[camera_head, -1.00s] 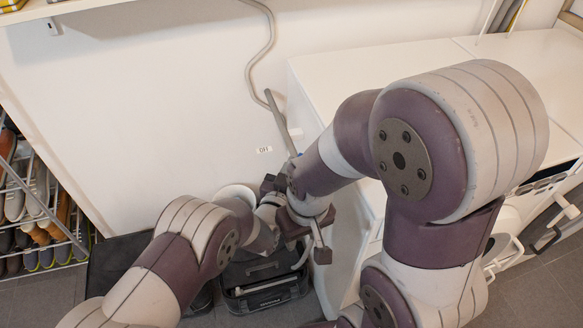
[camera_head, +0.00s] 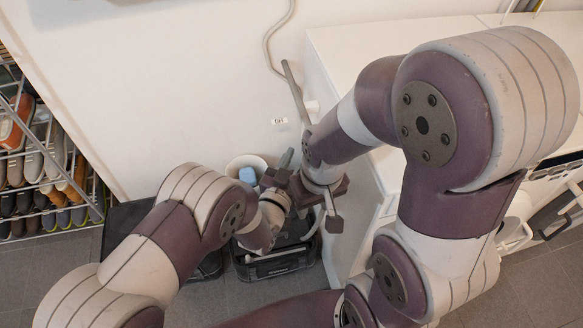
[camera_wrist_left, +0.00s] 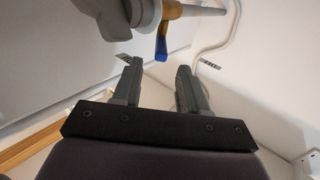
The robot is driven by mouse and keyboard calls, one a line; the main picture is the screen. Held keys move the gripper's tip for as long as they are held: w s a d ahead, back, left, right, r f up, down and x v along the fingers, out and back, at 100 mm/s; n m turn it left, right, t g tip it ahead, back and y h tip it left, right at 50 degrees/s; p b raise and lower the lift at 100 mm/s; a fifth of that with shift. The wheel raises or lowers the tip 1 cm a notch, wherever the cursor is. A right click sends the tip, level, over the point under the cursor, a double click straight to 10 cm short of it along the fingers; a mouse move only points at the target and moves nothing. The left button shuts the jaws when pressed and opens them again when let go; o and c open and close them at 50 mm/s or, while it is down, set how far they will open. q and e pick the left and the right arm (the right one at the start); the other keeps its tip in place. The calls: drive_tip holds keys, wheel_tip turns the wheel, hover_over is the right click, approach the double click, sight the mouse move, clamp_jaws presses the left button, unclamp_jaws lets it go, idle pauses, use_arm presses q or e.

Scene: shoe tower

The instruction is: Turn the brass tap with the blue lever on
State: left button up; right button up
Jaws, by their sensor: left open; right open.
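In the left wrist view the brass tap (camera_wrist_left: 174,11) sits on a grey pipe at the top, and its blue lever (camera_wrist_left: 161,48) hangs down. My left gripper (camera_wrist_left: 158,73) is open and empty; the lever shows above and between its fingertips, apart from them. In the head view my left gripper (camera_head: 284,168) is at the lower middle, near the wall. My right gripper (camera_head: 331,208) is open just below and right of it, close to my left wrist. The tap is hidden behind my right arm in the head view.
A white cabinet (camera_head: 345,150) stands at right. A shoe rack (camera_head: 50,170) is at left. A small label (camera_head: 279,121) is on the wall.

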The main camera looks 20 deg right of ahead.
use_arm(q)
drive_tip(key=v, duration=0.5)
drive_tip(key=shift+s+a, duration=0.2)
